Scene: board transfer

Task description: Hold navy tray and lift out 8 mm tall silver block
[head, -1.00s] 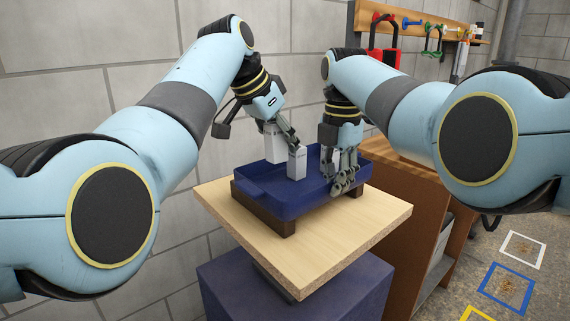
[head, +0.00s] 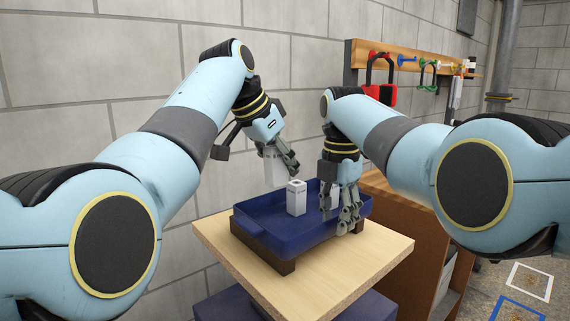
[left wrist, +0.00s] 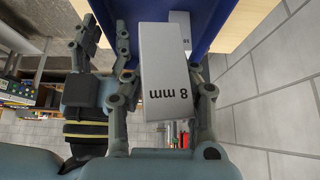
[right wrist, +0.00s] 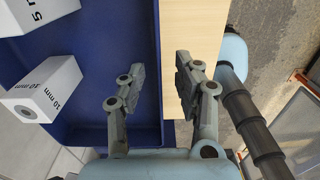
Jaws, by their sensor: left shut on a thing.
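The silver block marked 8 mm (left wrist: 165,75) is between the fingers of my left gripper (left wrist: 160,100). In the head view this block (head: 274,170) hangs from my left gripper (head: 288,163) at the far side of the navy tray (head: 262,236), its lower end near the rim height. My right gripper (head: 347,222) is at the tray's right wall. In the right wrist view my right gripper (right wrist: 158,85) is open, with its fingers apart on either side of the tray's wall (right wrist: 157,60); I see no contact.
A silver block marked 10 mm (right wrist: 42,90) stands in the tray, and another silver block (right wrist: 48,18) is partly cut off. The tray rests on dark brown supports (head: 268,256) on a light wooden board (head: 330,275). A brown cabinet (head: 405,245) stands at the right.

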